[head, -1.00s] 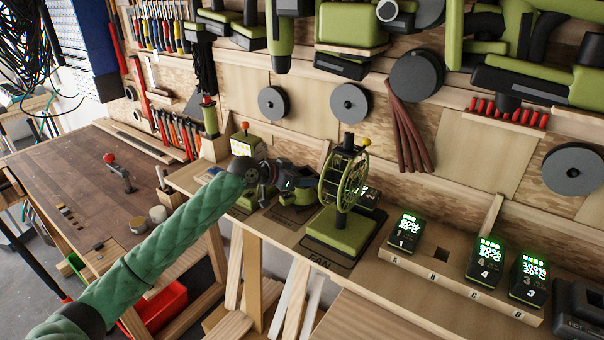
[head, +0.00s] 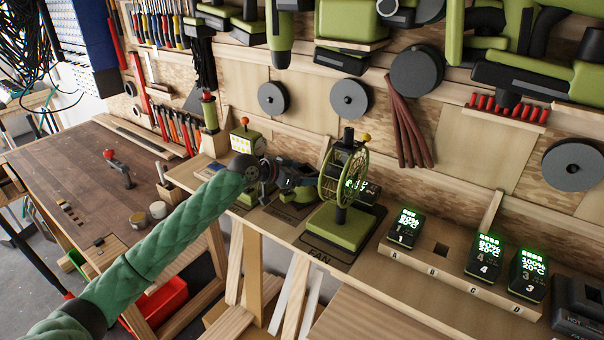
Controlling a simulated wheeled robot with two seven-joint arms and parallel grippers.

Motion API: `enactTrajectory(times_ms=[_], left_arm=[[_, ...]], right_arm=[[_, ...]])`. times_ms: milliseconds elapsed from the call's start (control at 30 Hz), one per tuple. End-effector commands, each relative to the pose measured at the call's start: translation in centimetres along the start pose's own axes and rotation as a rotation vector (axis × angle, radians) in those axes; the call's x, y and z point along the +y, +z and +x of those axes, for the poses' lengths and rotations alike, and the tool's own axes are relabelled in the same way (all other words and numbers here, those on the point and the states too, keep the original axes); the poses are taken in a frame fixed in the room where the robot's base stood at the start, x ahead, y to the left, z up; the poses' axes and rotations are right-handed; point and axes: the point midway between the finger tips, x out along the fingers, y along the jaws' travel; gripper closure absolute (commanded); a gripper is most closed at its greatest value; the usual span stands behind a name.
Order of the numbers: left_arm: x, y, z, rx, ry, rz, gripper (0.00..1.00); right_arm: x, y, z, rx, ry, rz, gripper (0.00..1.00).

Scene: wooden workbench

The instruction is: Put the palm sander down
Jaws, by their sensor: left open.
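My left arm comes in from the lower left, and its dark gripper (head: 308,180) is open over the narrow bench shelf, just left of the fan. A low green and black tool, which looks like the palm sander (head: 299,194), rests on a dark marked mat below and behind the gripper. The gripper and wrist hide much of it, and I cannot tell whether the fingers touch it. My right gripper is not in view.
A green caged fan (head: 343,230) stands close on the right, on its own mat. A battery rack (head: 450,273) is at the right. The brown worktop (head: 80,190) at the left has clear room.

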Motion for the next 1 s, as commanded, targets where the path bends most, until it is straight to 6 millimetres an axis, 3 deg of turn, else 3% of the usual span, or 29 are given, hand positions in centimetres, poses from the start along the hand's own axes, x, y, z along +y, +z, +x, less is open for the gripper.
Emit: enactTrajectory(times_ms=[167, 333, 700, 1000], left_arm=[[-0.1, -0.2, -1.5, 0.000, -0.001, 0.001, 0.18], [-0.1, 1.3, -4.2, -0.002, -0.002, 0.000, 0.18], [-0.1, 3.7, -10.3, -0.001, -0.002, 0.001, 0.18], [0.0, 4.4, -12.3, 0.000, 0.000, 0.000, 0.18]], right_arm=[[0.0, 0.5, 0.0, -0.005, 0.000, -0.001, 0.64], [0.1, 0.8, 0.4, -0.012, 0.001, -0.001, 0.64], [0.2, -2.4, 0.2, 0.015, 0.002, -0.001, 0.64], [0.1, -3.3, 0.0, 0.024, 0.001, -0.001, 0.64]])
